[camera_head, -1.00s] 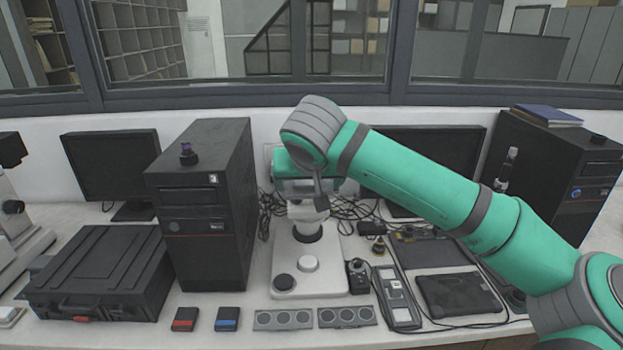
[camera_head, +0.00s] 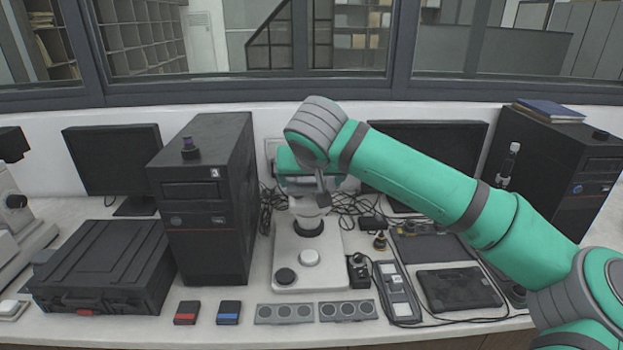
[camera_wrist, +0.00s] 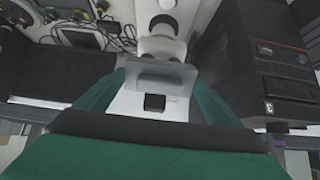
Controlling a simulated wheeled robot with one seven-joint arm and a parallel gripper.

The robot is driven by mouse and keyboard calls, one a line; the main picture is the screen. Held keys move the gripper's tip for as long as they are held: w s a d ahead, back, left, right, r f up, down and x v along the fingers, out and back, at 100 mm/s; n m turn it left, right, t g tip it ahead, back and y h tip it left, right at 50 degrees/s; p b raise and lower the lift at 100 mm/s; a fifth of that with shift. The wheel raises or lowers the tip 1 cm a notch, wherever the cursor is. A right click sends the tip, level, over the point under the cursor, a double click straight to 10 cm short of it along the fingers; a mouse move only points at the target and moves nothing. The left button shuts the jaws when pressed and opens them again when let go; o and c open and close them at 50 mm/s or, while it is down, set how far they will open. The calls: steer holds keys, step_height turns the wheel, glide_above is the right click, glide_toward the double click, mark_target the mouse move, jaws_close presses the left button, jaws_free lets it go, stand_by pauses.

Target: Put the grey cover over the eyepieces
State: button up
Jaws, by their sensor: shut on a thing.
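A white microscope (camera_head: 310,262) stands at the middle of the bench, and it also shows at the top of the wrist view (camera_wrist: 167,24). My gripper (camera_wrist: 160,82) is over the microscope's upper part, its green fingers on either side of a pale grey piece. That piece looks like the grey cover (camera_wrist: 160,74), and the gripper is shut on it. In the head view my wrist and arm hide much of the gripper and of the microscope's top. I cannot make out the eyepieces clearly, nor whether the cover touches them.
A black computer tower (camera_head: 213,225) stands close left of the microscope. A black case (camera_head: 103,270) lies farther left. Loose cables (camera_head: 350,205) and a dark tablet (camera_head: 458,288) lie to the right. Two grey panels with round openings (camera_head: 285,313) (camera_head: 347,310) lie in front.

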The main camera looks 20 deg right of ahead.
steer(key=shift+w+f, duration=0.15)
steer(key=o, duration=0.9)
steer(key=v, duration=1)
steer(key=shift+s+r, duration=0.25)
steer(key=shift+r, duration=0.05)
